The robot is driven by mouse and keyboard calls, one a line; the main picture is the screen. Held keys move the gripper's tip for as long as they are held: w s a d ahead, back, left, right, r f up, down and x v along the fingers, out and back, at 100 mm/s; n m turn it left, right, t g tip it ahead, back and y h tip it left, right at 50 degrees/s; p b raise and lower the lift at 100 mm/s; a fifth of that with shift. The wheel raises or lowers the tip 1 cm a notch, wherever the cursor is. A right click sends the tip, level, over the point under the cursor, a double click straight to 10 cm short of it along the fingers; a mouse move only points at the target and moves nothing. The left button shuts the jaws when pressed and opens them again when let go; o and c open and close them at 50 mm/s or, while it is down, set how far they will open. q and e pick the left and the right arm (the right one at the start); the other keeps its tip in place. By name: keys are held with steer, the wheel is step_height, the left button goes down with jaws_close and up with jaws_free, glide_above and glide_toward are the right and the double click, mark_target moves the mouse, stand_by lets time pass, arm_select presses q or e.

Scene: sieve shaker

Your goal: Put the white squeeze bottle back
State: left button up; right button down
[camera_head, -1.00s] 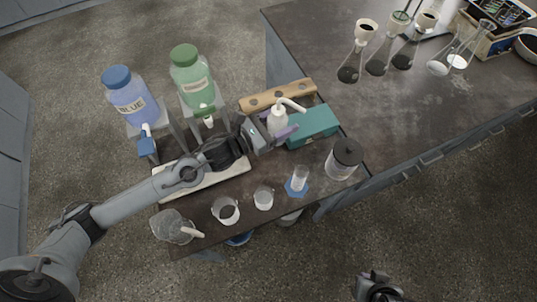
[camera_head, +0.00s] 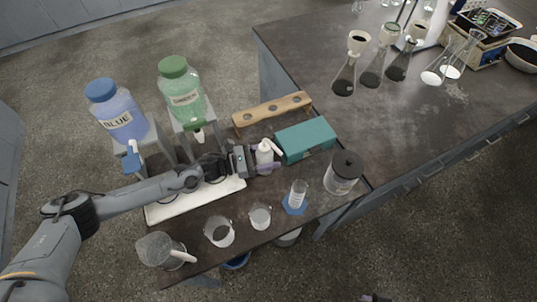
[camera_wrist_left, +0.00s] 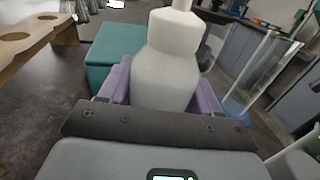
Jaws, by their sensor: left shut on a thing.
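The white squeeze bottle (camera_head: 264,153) is held close to upright in my left gripper (camera_head: 266,163), at the near left side of the teal box (camera_head: 306,140). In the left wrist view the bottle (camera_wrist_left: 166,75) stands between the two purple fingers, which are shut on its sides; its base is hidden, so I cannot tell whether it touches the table. Only a small dark bit of my right gripper (camera_head: 374,298) shows at the bottom edge of the head view, and its jaws cannot be made out.
A wooden rack with holes (camera_head: 272,109) lies behind the bottle. Blue (camera_head: 120,112) and green (camera_head: 182,92) dispenser bottles stand at the left.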

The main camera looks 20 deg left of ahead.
arm_select(q)
steer(key=shift+f, duration=0.1)
steer(key=o, duration=0.6)
steer(key=v, duration=1.2)
stand_by(0.5)
